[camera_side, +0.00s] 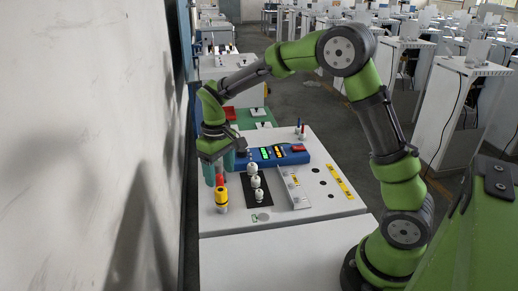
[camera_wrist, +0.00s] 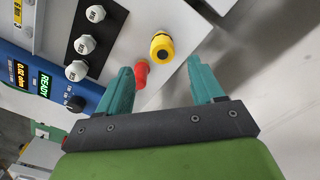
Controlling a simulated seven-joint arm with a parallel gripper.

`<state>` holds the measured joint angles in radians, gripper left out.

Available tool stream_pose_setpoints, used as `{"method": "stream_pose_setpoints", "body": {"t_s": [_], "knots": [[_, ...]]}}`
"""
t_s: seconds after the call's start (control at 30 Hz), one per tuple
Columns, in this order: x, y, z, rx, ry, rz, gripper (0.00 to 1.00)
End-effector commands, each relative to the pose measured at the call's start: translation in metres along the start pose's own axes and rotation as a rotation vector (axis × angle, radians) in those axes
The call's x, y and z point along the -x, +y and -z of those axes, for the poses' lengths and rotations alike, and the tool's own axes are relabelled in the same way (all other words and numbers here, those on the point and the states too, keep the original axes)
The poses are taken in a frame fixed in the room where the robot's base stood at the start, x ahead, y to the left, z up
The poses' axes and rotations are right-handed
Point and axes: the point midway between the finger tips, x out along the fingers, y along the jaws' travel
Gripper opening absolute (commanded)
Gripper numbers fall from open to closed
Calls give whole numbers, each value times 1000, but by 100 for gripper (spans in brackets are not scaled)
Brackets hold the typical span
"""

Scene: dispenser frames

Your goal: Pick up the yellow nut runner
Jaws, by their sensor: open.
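The yellow nut runner (camera_side: 221,198) stands upright near the left edge of the white table. In the wrist view the yellow nut runner (camera_wrist: 161,46) is seen end-on, with a dark centre, just beyond the fingertips. A red tool (camera_wrist: 141,74) is beside it, close to the left finger; in the side view it shows behind the yellow one. My gripper (camera_wrist: 160,65) is open, its teal fingers apart with nothing held between them. In the side view my gripper (camera_side: 220,168) is above and behind the red and yellow tools.
Several white-topped pieces (camera_wrist: 88,43) stand in a row on a black strip. A blue controller (camera_side: 272,157) with lit displays is right of my gripper. A grey rail (camera_side: 294,188) lies farther right. A pale wall (camera_side: 90,150) rises along the left, close to the table.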

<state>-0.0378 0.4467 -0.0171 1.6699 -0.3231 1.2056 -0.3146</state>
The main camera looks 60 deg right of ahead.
Motion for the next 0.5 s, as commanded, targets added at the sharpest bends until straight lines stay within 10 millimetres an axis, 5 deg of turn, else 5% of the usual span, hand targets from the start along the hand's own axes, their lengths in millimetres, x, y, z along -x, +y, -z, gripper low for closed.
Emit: {"method": "stream_pose_setpoints", "body": {"t_s": [0.5], "knots": [[-62, -3, 0, -1, -4, 1, 67]]}}
